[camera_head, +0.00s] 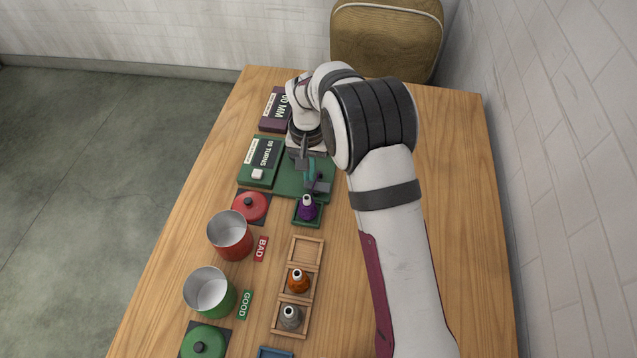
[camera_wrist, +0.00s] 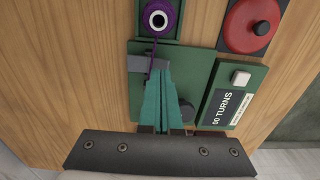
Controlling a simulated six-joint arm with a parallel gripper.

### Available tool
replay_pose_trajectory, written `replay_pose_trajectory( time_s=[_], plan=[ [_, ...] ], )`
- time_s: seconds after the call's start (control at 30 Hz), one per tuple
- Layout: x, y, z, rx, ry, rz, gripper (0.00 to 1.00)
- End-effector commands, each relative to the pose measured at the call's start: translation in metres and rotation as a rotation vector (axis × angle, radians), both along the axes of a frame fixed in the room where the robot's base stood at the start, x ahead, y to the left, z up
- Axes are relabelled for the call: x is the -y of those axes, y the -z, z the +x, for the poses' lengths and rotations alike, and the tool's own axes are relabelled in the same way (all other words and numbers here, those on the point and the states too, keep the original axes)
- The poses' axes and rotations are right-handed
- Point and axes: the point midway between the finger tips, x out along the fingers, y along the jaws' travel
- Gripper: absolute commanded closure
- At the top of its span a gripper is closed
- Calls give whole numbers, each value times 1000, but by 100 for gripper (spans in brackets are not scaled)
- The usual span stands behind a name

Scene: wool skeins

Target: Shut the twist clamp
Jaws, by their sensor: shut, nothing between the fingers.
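The twist clamp shows in the wrist view as a grey block (camera_wrist: 148,63) on a green base plate (camera_wrist: 195,67). In the head view it is a dark grey block (camera_head: 319,187) at the near end of the plate. A purple skein strand (camera_wrist: 152,57) runs from a purple bottle-like holder (camera_wrist: 158,19) to the clamp. My gripper (camera_wrist: 160,70) has teal fingers, shut and empty, with tips beside or over the clamp; I cannot tell whether they touch it. In the head view my gripper (camera_head: 310,172) is partly hidden by my arm. Whether the clamp is open is unclear.
A green box with a white button (camera_head: 258,174) stands left of the plate. A dark round knob (camera_wrist: 187,111) is on the plate. Nearer are a red pot (camera_head: 229,238), a green pot (camera_head: 209,294) and a wooden tray (camera_head: 305,251) with bottles. The table right of my arm is clear.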

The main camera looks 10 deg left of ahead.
Motion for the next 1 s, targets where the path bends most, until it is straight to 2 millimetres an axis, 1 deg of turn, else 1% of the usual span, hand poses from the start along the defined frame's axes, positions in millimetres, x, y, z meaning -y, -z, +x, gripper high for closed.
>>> replay_pose_trajectory(
  time_s=[1.0],
  plan=[
    [0, 15, 0, 0, 0, 0, 100]
  ],
)
